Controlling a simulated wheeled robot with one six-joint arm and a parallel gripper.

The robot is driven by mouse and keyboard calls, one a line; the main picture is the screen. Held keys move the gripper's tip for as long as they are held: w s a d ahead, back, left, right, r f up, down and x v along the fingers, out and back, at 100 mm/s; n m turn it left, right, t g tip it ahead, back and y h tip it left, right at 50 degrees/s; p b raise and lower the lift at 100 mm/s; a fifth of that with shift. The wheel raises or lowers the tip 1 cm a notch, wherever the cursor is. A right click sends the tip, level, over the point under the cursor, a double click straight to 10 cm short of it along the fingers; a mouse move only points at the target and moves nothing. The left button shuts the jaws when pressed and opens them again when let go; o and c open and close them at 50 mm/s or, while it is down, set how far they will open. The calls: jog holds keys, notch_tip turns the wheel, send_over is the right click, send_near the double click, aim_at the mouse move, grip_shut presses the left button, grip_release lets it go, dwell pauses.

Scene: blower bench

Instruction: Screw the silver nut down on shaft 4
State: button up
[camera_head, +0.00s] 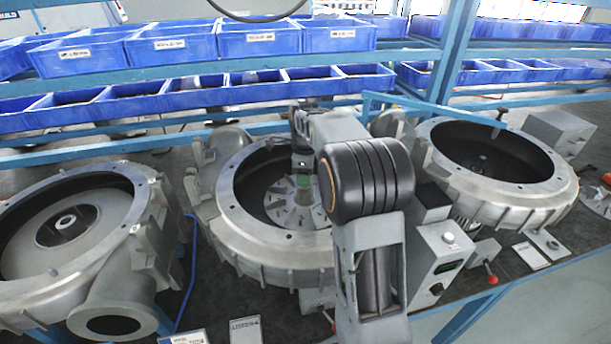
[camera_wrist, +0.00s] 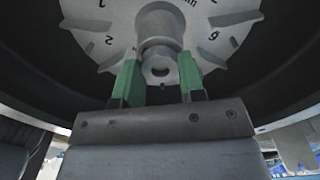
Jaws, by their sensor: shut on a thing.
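My gripper (camera_head: 303,182) reaches down into the middle blower housing (camera_head: 262,255), over the grey bladed wheel inside it. In the wrist view its two green fingers (camera_wrist: 159,80) stand on either side of the silver nut (camera_wrist: 158,68), shut on it. The nut sits at the end of the round shaft (camera_wrist: 159,27) at the wheel's centre. The wheel's grey disc (camera_wrist: 100,14) carries dark printed marks. The arm and fingers hide the nut in the head view. How far the nut is on the thread cannot be told.
A left housing (camera_head: 30,296) and a right housing (camera_head: 545,198) stand on the dark bench beside the middle one. A control box (camera_head: 440,255) stands right of my arm. Blue bins (camera_head: 170,44) fill the racks behind. The housing wall surrounds my gripper closely.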

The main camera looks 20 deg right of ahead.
jog(key=m, duration=0.3)
jog(key=shift+m, duration=0.3)
jog(key=m, duration=0.4)
jog(key=shift+m, duration=0.4)
jog(key=o, duration=0.7)
